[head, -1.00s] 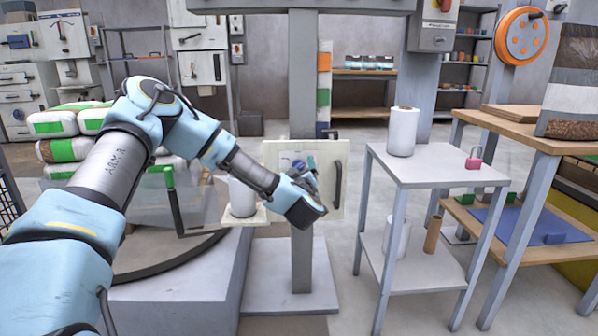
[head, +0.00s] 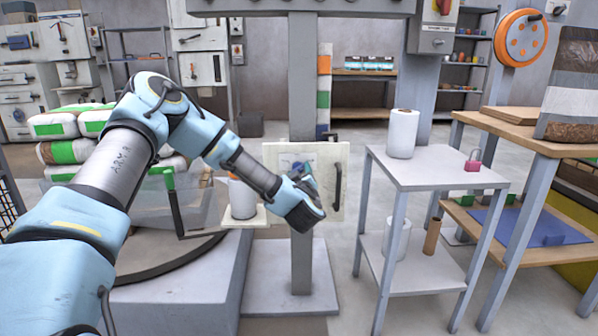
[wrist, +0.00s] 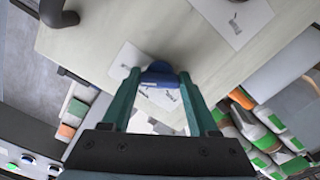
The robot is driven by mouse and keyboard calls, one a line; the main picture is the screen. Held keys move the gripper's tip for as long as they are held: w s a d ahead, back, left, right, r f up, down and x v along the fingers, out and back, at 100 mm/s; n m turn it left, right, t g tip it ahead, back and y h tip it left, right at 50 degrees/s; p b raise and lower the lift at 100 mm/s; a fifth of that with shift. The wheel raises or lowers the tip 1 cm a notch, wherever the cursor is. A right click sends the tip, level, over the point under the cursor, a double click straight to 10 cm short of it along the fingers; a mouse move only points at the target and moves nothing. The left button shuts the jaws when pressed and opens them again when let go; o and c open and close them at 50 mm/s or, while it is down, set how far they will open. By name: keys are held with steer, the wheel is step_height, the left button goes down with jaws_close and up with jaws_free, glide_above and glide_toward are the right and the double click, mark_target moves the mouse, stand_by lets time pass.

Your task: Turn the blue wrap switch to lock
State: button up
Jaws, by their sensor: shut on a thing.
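The blue wrap switch (wrist: 158,76) sits on a pale panel (wrist: 105,40), with small printed labels beside it. In the wrist view my gripper (wrist: 160,84) has its two teal fingers on either side of the switch, shut on it. In the head view my gripper (head: 304,180) reaches the front of the pale panel (head: 327,200) on the grey post. The switch there is mostly hidden behind the fingers, with a bit of blue showing. Which label the switch points at cannot be told.
A black handle (head: 337,186) stands out on the panel's right side. A white roll (head: 242,198) is on a small shelf left of the post. A grey stand (head: 440,165) to the right holds another white roll (head: 402,133) and a pink padlock (head: 473,160). Open floor lies between.

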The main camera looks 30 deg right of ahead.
steer(key=shift+m, duration=0.4)
steer(key=o, duration=1.4)
steer(key=p+v, duration=0.1)
steer(key=v, duration=1)
steer(key=shift+w+p, duration=0.1)
steer(key=shift+p, duration=0.3)
